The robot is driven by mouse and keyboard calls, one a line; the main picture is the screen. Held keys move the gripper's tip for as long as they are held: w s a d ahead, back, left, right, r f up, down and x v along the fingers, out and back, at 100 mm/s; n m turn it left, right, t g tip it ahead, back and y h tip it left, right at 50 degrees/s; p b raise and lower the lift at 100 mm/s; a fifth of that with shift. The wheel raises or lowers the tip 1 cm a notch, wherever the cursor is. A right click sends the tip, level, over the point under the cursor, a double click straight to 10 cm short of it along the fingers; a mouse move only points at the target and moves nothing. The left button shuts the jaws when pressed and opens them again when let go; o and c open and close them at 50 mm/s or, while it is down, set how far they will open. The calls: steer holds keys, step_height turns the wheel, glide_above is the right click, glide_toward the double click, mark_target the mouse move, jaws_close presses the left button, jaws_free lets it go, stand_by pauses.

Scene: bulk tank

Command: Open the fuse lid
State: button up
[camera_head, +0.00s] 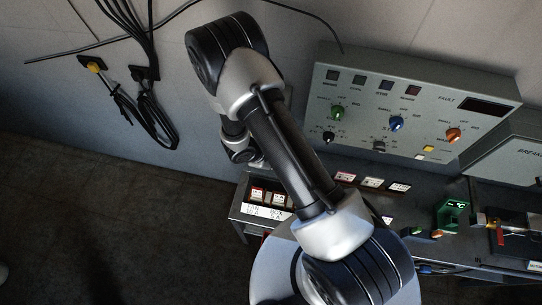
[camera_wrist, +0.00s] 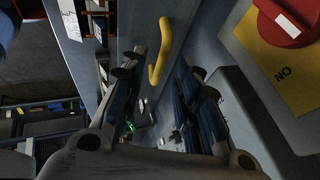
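In the wrist view my gripper (camera_wrist: 161,68) is open, with its two dark fingers apart. A bent yellow handle (camera_wrist: 164,38) shows between and beyond the fingertips, on a dark grey surface (camera_wrist: 190,22). I see no finger closed on the handle, and I cannot tell whether a finger touches it. No label marks this surface as the fuse lid, so I cannot tell if it is. In the head view my arm crosses the middle and my gripper cannot be made out.
A yellow plate (camera_wrist: 285,65) with a red round part (camera_wrist: 291,18) is at right in the wrist view. In the head view a control panel (camera_head: 400,85) with coloured knobs stands behind a bench holding a green device (camera_head: 452,213). Black cables (camera_head: 140,105) hang at left.

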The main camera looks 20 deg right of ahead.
steer(key=v, duration=0.9)
steer(key=s+d+r+m+y+b, duration=0.1)
steer(key=d+r+m+b, duration=0.1)
steer(key=r+m+b, duration=0.65)
steer(key=s+d+r+m+b, duration=0.2)
steer(key=d+r+m+b, duration=0.1)
steer(key=m, duration=1.1)
steer(key=s+a+m+t+y+b, duration=0.1)
steer(key=s+m+b, duration=0.5)
steer(key=m, duration=0.6)
steer(key=s+a+m+t+y+b, duration=0.2)
steer(key=s+m+y+b, duration=0.2)
steer(key=s+m, duration=0.3)
steer(key=m+b, duration=0.1)
steer(key=m, duration=0.4)
steer(key=shift+s+r+m+b, duration=0.3)
steer(key=shift+s+m+b, duration=0.05)
steer(key=shift+s+b, duration=0.05)
